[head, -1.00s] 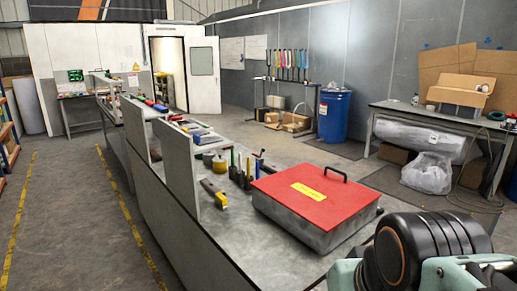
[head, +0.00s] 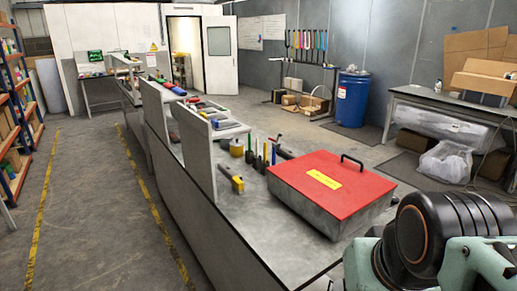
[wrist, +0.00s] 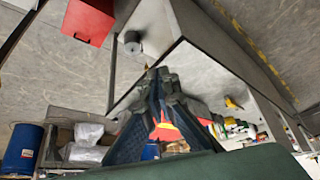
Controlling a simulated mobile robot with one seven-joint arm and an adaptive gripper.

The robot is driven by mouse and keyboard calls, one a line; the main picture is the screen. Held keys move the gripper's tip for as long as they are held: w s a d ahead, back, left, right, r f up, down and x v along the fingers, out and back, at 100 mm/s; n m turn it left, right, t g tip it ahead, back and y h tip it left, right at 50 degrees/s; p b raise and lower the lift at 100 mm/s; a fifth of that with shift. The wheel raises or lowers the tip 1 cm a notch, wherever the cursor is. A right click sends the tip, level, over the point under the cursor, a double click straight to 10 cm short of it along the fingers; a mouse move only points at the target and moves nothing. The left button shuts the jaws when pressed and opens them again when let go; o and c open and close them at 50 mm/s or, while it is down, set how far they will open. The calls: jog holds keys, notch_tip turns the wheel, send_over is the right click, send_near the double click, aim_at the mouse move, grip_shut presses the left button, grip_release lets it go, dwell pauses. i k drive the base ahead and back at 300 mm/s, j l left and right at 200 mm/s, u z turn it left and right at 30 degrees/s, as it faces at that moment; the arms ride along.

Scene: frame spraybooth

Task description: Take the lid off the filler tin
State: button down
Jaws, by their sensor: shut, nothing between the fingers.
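A short grey round tin (wrist: 132,42) stands on a grey surface in the wrist view, near the red-lidded metal box (wrist: 88,20). I cannot read a label or make out a separate lid on it. In the head view a small yellow tin (head: 236,147) stands on the bench behind the box. I cannot tell which is the filler tin. My gripper (wrist: 152,72) is shut and empty in the wrist view, apart from the grey tin. In the head view only my arm shows at the lower right; my gripper is out of that view.
The red-lidded box (head: 332,188) with a black handle sits on the bench's near end. Upright panels (head: 198,155) divide the bench. A blue drum (head: 353,98) and a side table (head: 450,97) stand behind. The left floor is clear.

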aim_at(237, 142)
jog(key=i+j+u, duration=0.25)
jog(key=j, duration=0.2)
jog(key=j+u, duration=0.2)
jog(key=j, duration=0.25)
jog(key=i+j+u, duration=0.75)
jog(key=i+j, duration=0.15)
jog(key=i, duration=1.2)
jog(key=i+j+z, duration=0.2)
jog(key=i, duration=0.3)
jog(key=i+j+z, duration=0.2)
jog(key=i, duration=0.35)
jog(key=i+l+z, duration=0.1)
jog(key=z, duration=0.25)
jog(key=i+z, duration=0.25)
jog(key=z, duration=0.15)
jog(key=i+z, duration=0.2)
jog(key=z, duration=0.15)
